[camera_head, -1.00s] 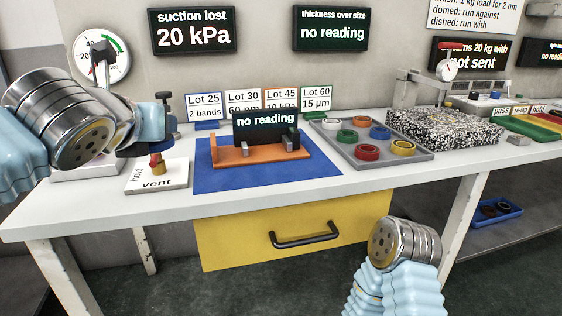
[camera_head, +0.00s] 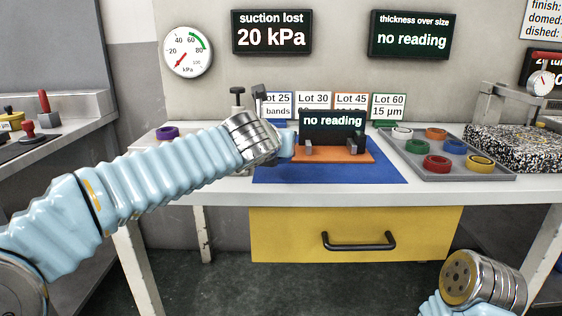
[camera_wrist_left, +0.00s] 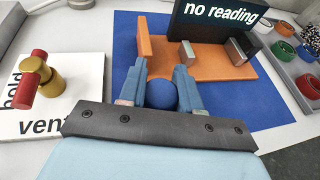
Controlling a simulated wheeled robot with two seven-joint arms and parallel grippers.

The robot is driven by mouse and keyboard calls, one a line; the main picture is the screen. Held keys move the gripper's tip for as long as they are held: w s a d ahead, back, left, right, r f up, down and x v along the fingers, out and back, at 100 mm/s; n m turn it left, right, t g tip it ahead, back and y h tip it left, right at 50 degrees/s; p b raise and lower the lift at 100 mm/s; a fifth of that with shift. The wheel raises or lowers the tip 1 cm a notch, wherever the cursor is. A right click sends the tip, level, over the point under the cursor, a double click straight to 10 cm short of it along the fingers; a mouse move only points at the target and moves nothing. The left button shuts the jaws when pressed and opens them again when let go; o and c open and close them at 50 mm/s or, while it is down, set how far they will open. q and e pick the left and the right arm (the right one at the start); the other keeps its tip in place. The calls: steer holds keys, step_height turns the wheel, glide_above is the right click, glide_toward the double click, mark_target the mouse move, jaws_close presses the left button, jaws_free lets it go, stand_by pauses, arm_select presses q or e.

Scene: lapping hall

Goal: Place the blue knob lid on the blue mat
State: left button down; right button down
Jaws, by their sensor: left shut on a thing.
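The blue knob lid (camera_wrist_left: 161,95) shows in the left wrist view as a round blue knob between my left gripper's fingers (camera_wrist_left: 159,88). The gripper is shut on it. The rest of the lid is hidden by the fingers and the wrist. The lid is over the left part of the blue mat (camera_wrist_left: 273,103); I cannot tell whether it touches. The mat also shows in the head view (camera_head: 385,172), where my left wrist hides the lid and most of the gripper. My right wrist is at the lower right; its gripper is out of view.
An orange gauge stand (camera_head: 345,155) with a "no reading" display (camera_head: 332,122) sits on the mat, close to the left gripper. A white vent plate (camera_wrist_left: 85,75) with a red-handled brass valve (camera_wrist_left: 40,78) stands left. A grey tray (camera_head: 440,166) of coloured rings is right.

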arm_select(q)
steer(key=shift+w+d+f+b, duration=0.1)
steer(key=shift+f+b, duration=0.35)
steer(key=shift+f, duration=0.45)
steer(key=shift+w+d+f+b, duration=0.1)
steer(key=shift+f+b, duration=0.35)
steer(key=shift+f, duration=0.45)
steer(key=shift+f, duration=0.2)
steer(key=c, duration=0.8)
jaws_free()
steer(key=shift+r, duration=0.15)
steer(key=shift+s+r, duration=0.1)
steer(key=shift+s, duration=0.1)
steer(key=v, duration=1.1)
steer(key=shift+s+a+p, duration=0.1)
steer(key=shift+s+p, duration=0.15)
steer(key=shift+p, duration=0.1)
